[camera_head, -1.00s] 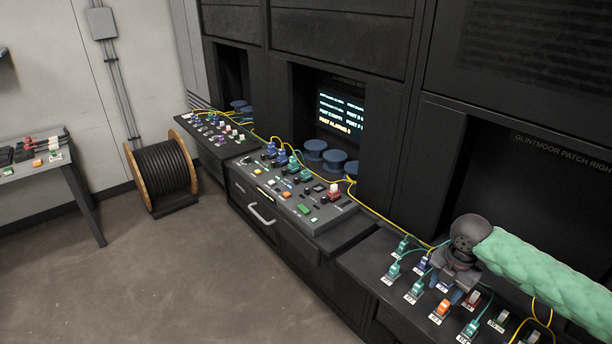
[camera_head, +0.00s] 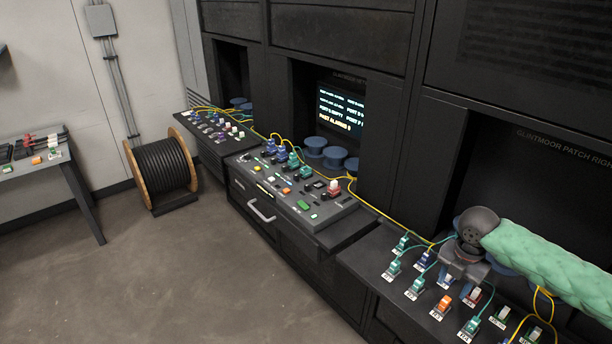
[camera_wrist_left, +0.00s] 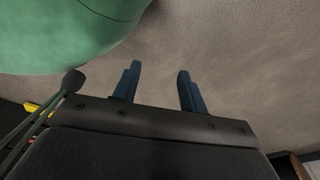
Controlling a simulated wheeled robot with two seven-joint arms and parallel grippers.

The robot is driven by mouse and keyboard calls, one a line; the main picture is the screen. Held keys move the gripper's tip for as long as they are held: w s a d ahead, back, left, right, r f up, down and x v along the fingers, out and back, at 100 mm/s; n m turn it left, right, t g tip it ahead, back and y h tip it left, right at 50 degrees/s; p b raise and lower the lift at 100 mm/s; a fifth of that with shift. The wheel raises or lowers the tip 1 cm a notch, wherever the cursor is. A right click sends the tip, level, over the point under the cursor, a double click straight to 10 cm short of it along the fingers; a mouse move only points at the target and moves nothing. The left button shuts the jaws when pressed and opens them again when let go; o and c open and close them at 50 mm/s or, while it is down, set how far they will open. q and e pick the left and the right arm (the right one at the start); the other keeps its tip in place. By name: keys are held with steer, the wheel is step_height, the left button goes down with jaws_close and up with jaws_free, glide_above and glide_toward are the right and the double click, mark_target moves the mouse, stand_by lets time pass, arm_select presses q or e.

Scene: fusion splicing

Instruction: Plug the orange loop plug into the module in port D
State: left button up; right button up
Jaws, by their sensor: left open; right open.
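A small orange plug (camera_head: 443,303) stands in the front row of the right patch panel (camera_head: 377,279). Another orange piece (camera_head: 37,160) lies on the left side table; I cannot tell whether either is the loop plug. The middle console (camera_head: 327,233) holds several coloured modules, and its port letters are too small to read. My right gripper (camera_head: 451,281) hangs over the right panel, behind the orange plug and apart from it; its fingertips are hard to make out. My left gripper (camera_wrist_left: 157,78) is open and empty above bare floor in the left wrist view.
A lit screen (camera_head: 341,110) sits behind the middle console beside blue spools (camera_head: 316,146). Yellow cables (camera_head: 385,217) run along the panels. A cable drum (camera_head: 161,174) stands by the wall. The floor (camera_head: 180,270) in front is clear.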

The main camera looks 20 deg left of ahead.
mark_target(447, 300)
step_height(447, 300, down, 4)
steer(key=b, duration=0.3)
steer(key=shift+f, duration=0.9)
arm_select(q)
steer(key=w+d+r, duration=0.2)
steer(key=w+r, duration=0.1)
steer(key=w, duration=0.3)
steer(key=shift+r, duration=0.15)
arm_select(e)
steer(key=shift+f, duration=0.85)
arm_select(q)
steer(key=shift+w+d+r, duration=0.1)
steer(key=shift+d+r, duration=0.05)
steer(key=shift+r+p, duration=0.75)
steer(key=shift+p, duration=0.1)
arm_select(e)
steer(key=shift+c, duration=0.2)
